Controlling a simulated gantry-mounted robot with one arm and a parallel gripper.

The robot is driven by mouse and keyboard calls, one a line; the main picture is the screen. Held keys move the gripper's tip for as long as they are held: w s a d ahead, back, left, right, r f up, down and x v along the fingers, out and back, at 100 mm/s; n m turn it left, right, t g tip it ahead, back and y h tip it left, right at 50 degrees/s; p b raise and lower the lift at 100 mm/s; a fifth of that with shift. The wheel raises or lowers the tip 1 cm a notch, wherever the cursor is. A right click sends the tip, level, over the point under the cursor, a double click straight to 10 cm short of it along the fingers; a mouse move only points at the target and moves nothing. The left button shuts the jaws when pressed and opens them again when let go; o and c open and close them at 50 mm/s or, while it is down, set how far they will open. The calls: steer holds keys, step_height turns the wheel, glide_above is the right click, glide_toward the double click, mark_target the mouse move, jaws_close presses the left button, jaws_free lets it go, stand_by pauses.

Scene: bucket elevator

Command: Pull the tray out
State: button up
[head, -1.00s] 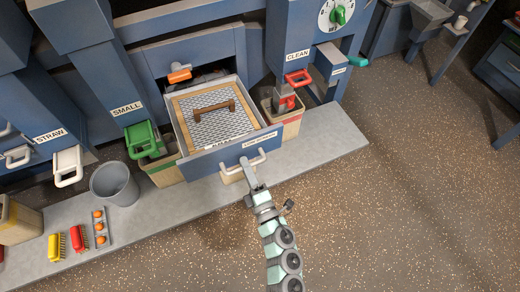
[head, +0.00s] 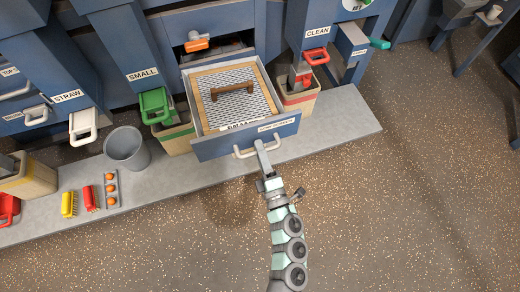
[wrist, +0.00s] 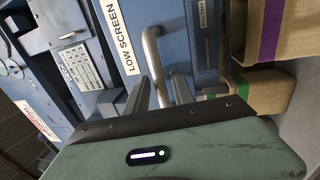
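The tray (head: 246,138) is a blue-fronted drawer, labelled LOW SCREEN in the wrist view, and stands well out from the blue machine in the head view. A wood-framed mesh screen (head: 215,108) with a brown grip (head: 232,88) lies in it. The tray's pale handle (wrist: 152,58) runs between the two fingers of my gripper (wrist: 160,88). The finger contact is partly hidden by the gripper body.
A grey ledge (head: 335,122) runs under the tray. A grey bucket (head: 127,148), brushes and several orange balls stand further left. The speckled floor in front is clear.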

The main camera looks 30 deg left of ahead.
steer(key=shift+o, duration=0.5)
steer(key=shift+d, duration=0.1)
steer(key=v, duration=1)
steer(key=shift+s+d+p, duration=0.25)
steer(key=shift+d+p, duration=0.05)
steer(key=shift+p, duration=0.05)
